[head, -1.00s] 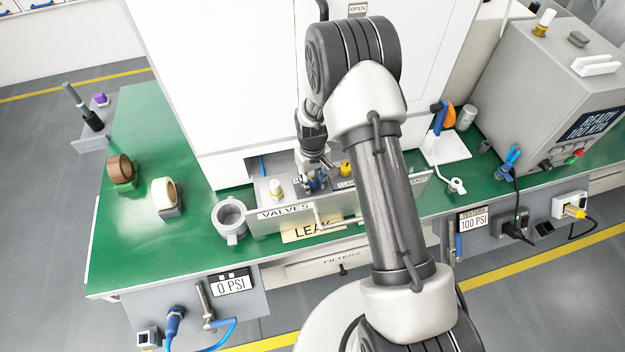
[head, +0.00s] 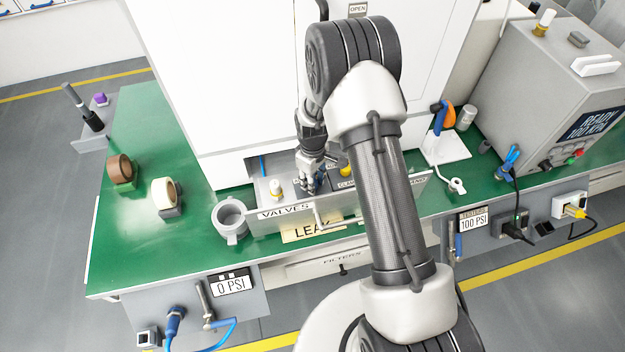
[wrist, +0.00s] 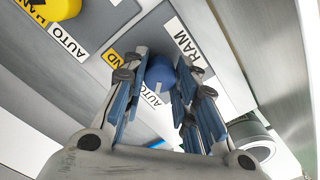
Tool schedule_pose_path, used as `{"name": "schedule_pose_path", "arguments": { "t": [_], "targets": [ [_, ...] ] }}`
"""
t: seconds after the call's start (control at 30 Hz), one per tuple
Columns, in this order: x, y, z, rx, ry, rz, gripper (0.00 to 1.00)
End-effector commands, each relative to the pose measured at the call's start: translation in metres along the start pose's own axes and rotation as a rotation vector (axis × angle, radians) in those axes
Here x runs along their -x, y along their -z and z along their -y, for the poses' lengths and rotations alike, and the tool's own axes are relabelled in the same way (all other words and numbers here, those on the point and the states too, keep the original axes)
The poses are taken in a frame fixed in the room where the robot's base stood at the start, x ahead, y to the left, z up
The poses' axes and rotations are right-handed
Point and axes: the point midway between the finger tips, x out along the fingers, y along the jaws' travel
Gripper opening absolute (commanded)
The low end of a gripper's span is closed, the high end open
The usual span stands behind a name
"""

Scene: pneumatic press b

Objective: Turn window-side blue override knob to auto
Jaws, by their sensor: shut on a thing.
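The blue knob (wrist: 160,72) sits on the grey valve panel (wrist: 218,92) in the wrist view, below and left of the RAM label (wrist: 186,42). An AUTO label (wrist: 151,97) shows beside it, and a partly covered yellow label (wrist: 112,60) ending in "ND" is on its left. A short white mark shows on the knob near the AUTO label; its exact pointing is hard to tell. My gripper (wrist: 159,76) is shut on the knob, one blue-padded finger on each side. In the head view my gripper (head: 313,186) reaches down behind the VALVES plate and hides the knob.
A yellow knob (wrist: 56,8) with its own AUTO label is at the wrist view's top left. The VALVES plate (head: 285,213) rises in front, and the white press housing (head: 235,80) stands behind.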

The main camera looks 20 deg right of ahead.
Motion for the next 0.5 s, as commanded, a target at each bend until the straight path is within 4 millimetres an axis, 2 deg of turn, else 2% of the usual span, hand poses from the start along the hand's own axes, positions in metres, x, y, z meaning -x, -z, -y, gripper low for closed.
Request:
{"name": "schedule_pose_path", "arguments": {
  "t": [0.27,0.3,0.5],
  "targets": [
    [0.0000,-0.0002,-0.0001,0.003,0.000,0.001,0.03],
    [0.0000,-0.0002,-0.0001,0.003,0.000,0.001,0.29],
    [0.0000,-0.0002,0.0000,0.001,0.000,0.000,0.42]
  ]
}}
